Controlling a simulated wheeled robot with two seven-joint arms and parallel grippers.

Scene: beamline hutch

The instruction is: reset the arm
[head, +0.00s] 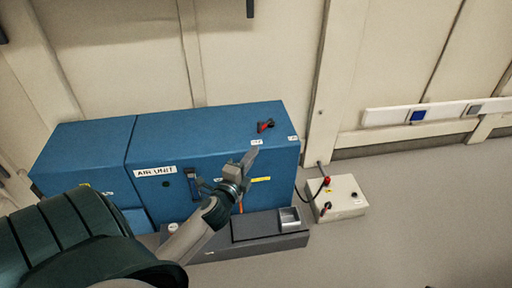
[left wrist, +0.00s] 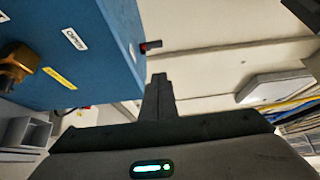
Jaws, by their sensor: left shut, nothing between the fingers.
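My left arm comes in from the lower left in the head view. My left gripper (head: 250,160) is shut and empty, in front of the blue air unit (head: 215,133) near its right end. In the left wrist view the shut fingers (left wrist: 158,98) point away from the camera, to the right of the blue unit (left wrist: 85,40); no contact shows. My right gripper is in neither view.
A red-handled valve (head: 266,125) sits on the unit's top. A dark grey plinth (head: 265,228) lies along the unit's front. A beige control box (head: 337,198) with a red button stands to the right. Floor further right is clear.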

